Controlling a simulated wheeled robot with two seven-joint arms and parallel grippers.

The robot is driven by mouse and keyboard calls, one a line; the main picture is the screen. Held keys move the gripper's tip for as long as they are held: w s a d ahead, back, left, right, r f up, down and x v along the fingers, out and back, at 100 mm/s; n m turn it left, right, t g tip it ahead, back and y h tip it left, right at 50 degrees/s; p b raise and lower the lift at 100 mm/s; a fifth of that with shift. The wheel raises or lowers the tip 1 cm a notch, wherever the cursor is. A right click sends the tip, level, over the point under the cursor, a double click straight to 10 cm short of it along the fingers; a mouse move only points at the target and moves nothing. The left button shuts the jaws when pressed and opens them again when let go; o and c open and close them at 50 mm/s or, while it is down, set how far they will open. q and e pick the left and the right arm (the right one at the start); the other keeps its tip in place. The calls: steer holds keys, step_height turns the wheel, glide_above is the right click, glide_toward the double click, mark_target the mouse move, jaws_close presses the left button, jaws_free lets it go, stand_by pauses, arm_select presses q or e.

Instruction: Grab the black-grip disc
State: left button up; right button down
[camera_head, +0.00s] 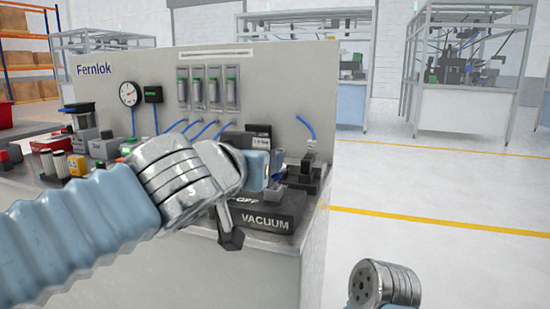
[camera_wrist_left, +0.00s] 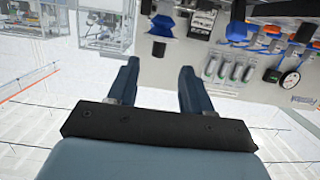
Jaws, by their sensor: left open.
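I cannot clearly pick out a black-grip disc in either view. In the head view, my left gripper (camera_head: 272,170) is above the right end of the bench, over a black block marked VACUUM (camera_head: 268,219), with my wrist hiding part of the bench. In the left wrist view, the fingers of my left gripper (camera_wrist_left: 159,68) stand apart, with nothing visible between them. Beyond the fingertips is a blue piece (camera_wrist_left: 162,24) with a small black part; I cannot tell what it is. My right gripper is out of view; only a right arm joint shows at the bottom right.
A grey panel (camera_head: 280,85) marked Fernlok rises behind the bench, carrying a round gauge (camera_head: 129,93), flow tubes and blue hoses. Small black fittings (camera_head: 308,165) stand at the bench's right end. Several coloured parts crowd its left side. The floor at right is clear.

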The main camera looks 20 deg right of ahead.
arm_select(q)
steer(key=x, duration=0.3)
steer(key=shift+w+d+p, duration=0.2)
steer(key=shift+w+p, duration=0.15)
steer(key=p+x, duration=0.2)
steer(key=x, duration=0.2)
steer(key=shift+d+f, duration=0.15)
steer(key=shift+d, duration=0.1)
steer(key=shift+w+d+f, duration=0.15)
steer(key=shift+w+d, duration=0.1)
steer(key=shift+w, duration=0.15)
steer(key=shift+f, duration=0.1)
jaws_close()
